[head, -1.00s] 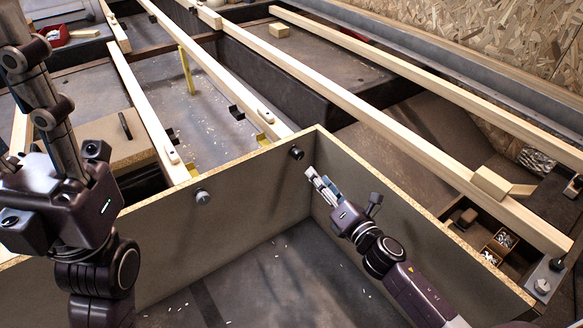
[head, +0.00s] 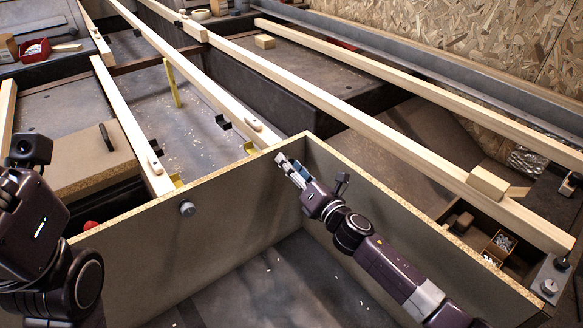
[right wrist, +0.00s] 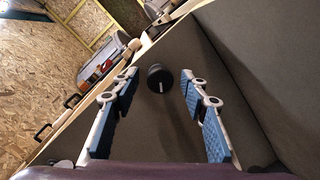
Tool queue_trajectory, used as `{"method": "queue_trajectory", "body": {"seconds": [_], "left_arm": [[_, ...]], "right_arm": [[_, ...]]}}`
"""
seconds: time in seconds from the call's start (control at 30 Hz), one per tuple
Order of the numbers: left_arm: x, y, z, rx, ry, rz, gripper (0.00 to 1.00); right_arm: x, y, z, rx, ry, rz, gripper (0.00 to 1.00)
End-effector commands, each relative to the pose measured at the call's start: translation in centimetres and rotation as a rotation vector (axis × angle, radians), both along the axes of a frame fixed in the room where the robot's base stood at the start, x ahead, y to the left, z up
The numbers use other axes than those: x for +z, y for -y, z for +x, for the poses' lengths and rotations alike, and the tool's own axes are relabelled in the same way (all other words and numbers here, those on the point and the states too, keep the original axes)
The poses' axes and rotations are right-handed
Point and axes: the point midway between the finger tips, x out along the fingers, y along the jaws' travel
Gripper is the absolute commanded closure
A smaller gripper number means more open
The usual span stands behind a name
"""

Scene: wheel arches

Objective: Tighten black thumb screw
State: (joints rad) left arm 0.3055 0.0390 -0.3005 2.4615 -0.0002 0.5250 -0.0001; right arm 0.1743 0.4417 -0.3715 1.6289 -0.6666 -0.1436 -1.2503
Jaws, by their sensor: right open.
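The black thumb screw (right wrist: 158,78) shows in the right wrist view as a round dark knob with a pale mark, on the grey-brown panel face (head: 225,205). My right gripper (right wrist: 158,74) is open, with a blue-padded finger on each side of the knob and gaps on both sides. In the head view my right gripper (head: 284,166) is close to the panel near its corner, and its fingertips hide the screw. The body of my left gripper (head: 38,225) is at the left edge; its fingers are out of frame.
A grey knob (head: 187,208) sits on the same panel, farther left. Pale wooden strips (head: 330,105) run across behind the panel. A wood block (head: 488,183) and a compartment box of small parts (head: 499,245) are at right. The space inside the panel corner is open.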

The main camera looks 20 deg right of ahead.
Motion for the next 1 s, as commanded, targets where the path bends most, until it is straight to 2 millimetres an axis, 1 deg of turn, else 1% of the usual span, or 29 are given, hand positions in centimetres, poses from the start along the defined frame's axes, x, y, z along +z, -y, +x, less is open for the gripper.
{"method": "queue_trajectory", "body": {"seconds": [0.23, 0.6, 0.83, 0.97, 1.0], "left_arm": [[0.02, 0.01, 0.0, 0.0, 0.0, 0.0, 0.6], [0.03, 0.0, -0.02, -0.001, 0.0, 0.0, 0.6], [0.34, -0.04, -0.11, -0.001, 0.004, -0.002, 0.6], [0.78, -0.14, -0.21, -0.002, 0.007, -0.005, 0.6], [0.49, -0.24, 0.09, -0.003, -0.008, -0.008, 0.6]], "right_arm": [[0.01, 0.01, 0.06, -0.001, -0.001, 0.0, 0.59], [-0.03, 0.03, 0.05, -0.001, -0.001, 0.0, 1.0], [0.06, 0.05, 0.04, -0.002, -0.007, 0.016, 1.0], [0.17, 0.07, 0.06, -0.003, -0.023, 0.056, 1.0], [0.21, 0.07, 0.06, -0.003, -0.03, 0.074, 1.0]]}}
